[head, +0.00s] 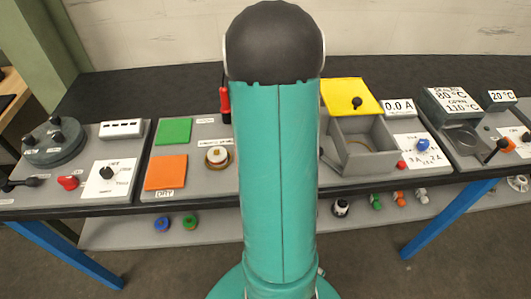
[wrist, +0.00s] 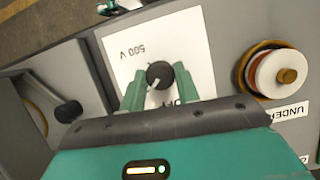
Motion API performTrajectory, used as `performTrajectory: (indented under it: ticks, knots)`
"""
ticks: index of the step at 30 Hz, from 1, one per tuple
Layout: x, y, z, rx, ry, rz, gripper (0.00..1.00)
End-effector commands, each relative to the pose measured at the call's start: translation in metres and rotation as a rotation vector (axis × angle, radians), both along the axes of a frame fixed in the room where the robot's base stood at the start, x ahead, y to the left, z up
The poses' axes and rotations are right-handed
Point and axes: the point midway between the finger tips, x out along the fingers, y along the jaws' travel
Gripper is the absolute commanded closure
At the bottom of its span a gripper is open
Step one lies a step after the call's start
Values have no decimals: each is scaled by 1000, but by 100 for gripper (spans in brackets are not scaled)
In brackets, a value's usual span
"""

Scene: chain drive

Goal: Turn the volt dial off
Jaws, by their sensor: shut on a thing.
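The volt dial (wrist: 160,74) is a small black knob on a white plate (wrist: 118,62) printed with "500 V" and a partly hidden "OFF". The plate appears upside down in the wrist view. A pale pointer mark on the dial faces the lower left in that view, away from the "OFF" print on the lower right. My gripper (wrist: 158,82) is shut on the dial, with one green finger on each side of it. In the head view my arm hides the dial and the gripper.
Beside the plate in the wrist view is a white and orange round button (wrist: 275,74). On the other side is a grey box (wrist: 18,120) with a black knob (wrist: 68,112). The head view shows a yellow lid (head: 350,92) and a blue dial (head: 422,144).

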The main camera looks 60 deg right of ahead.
Motion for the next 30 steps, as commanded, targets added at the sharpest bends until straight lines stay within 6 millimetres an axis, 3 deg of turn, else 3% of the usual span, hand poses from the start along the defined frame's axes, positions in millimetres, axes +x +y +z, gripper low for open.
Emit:
performTrajectory:
  ticks: [18, 30]
  knots:
    - [3, 3, 0, -2, -2, 576, 91]
    - [3, 4, 0, -2, -2, 813, 91]
